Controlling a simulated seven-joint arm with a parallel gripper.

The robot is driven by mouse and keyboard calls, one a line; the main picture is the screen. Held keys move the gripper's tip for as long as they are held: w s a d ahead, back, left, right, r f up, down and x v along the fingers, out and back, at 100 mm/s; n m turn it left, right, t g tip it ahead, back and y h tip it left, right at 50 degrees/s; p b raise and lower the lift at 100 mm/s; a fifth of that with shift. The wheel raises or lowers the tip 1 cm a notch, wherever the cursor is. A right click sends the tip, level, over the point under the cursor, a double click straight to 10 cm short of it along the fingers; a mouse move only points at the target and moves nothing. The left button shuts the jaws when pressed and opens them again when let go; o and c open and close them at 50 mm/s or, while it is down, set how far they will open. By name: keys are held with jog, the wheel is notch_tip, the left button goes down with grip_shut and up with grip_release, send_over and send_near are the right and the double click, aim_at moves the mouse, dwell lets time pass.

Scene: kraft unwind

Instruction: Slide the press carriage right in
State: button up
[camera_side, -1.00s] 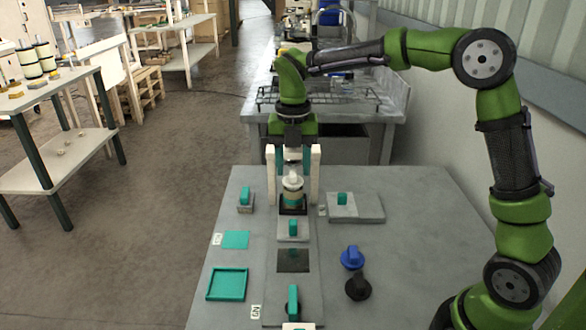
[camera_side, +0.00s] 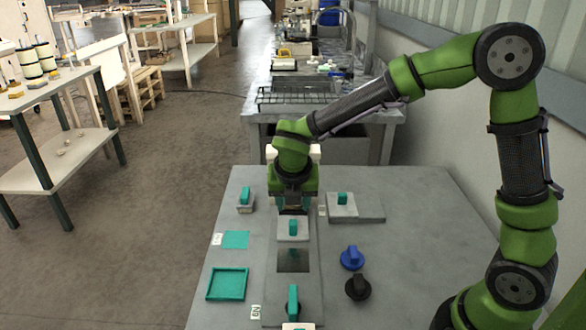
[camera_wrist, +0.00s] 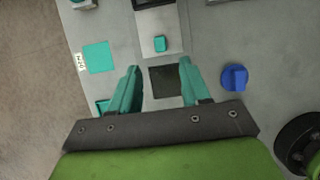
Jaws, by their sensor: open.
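A grey sliding block, apparently the press carriage (camera_side: 292,234), sits on the central grey track and carries an upright teal handle (camera_side: 292,226). The handle also shows in the wrist view (camera_wrist: 160,43). A dark square (camera_side: 293,262) lies on the track on the near side of the block. My gripper (camera_side: 293,205) is low over the far end of the track, behind the block, and its hand hides what stands there. In the wrist view its two teal fingers (camera_wrist: 160,67) are spread apart with nothing between them. Contact with the block cannot be told.
A grey block with a teal handle (camera_side: 343,208) stands at right, a smaller one (camera_side: 245,205) at left. A blue knob (camera_side: 352,257) and black knob (camera_side: 357,288) are right of the track. A teal square (camera_side: 235,240) and teal tray (camera_side: 227,298) are left. Another teal handle (camera_side: 292,300) stands in front.

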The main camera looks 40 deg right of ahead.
aim_at(293, 221)
jog(key=x, duration=1)
jog(key=shift+w+d+f, duration=0.1)
jog(key=shift+w+f, duration=0.05)
jog(key=shift+f, duration=0.15)
grip_shut()
